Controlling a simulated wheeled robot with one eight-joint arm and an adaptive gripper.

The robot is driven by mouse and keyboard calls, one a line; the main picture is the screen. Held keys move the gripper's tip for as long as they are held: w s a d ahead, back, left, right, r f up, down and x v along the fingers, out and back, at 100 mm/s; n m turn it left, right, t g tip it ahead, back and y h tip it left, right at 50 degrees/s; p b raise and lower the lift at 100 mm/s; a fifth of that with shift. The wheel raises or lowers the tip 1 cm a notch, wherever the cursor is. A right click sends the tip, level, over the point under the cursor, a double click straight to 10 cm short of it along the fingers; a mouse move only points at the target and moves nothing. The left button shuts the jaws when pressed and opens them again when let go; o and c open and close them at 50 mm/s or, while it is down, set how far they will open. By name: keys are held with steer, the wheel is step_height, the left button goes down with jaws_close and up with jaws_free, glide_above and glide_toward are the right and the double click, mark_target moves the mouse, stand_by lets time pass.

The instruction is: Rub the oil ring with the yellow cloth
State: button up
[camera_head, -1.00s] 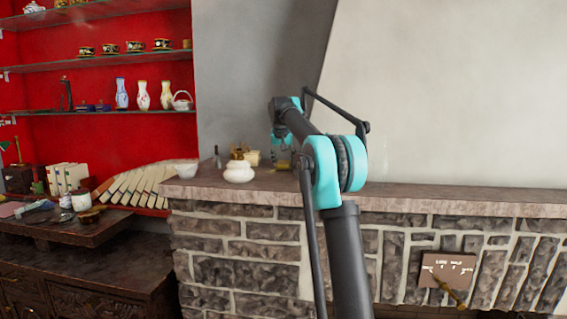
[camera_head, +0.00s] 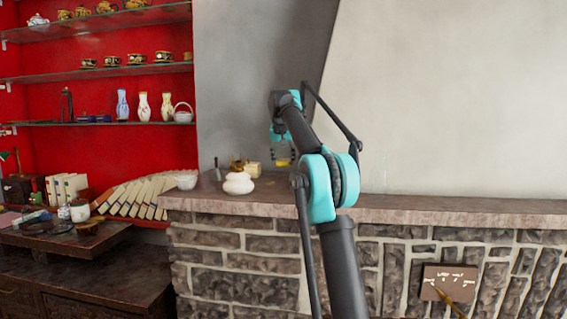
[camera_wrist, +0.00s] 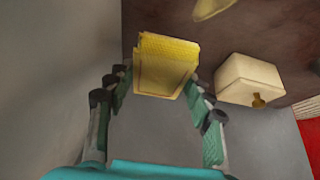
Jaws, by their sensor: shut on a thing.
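The yellow cloth (camera_wrist: 165,62) is a folded, block-like piece held between the fingertips of my gripper (camera_wrist: 160,88) in the wrist view. In the head view my gripper (camera_head: 283,152) hangs above the stone ledge, with a bit of yellow at its tips. The cloth appears clear of the ledge.
A grey wall stands close behind. Books (camera_head: 135,197) and red shelves are left. The ledge's right side is clear.

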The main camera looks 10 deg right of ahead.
steer(key=shift+r, duration=1.5)
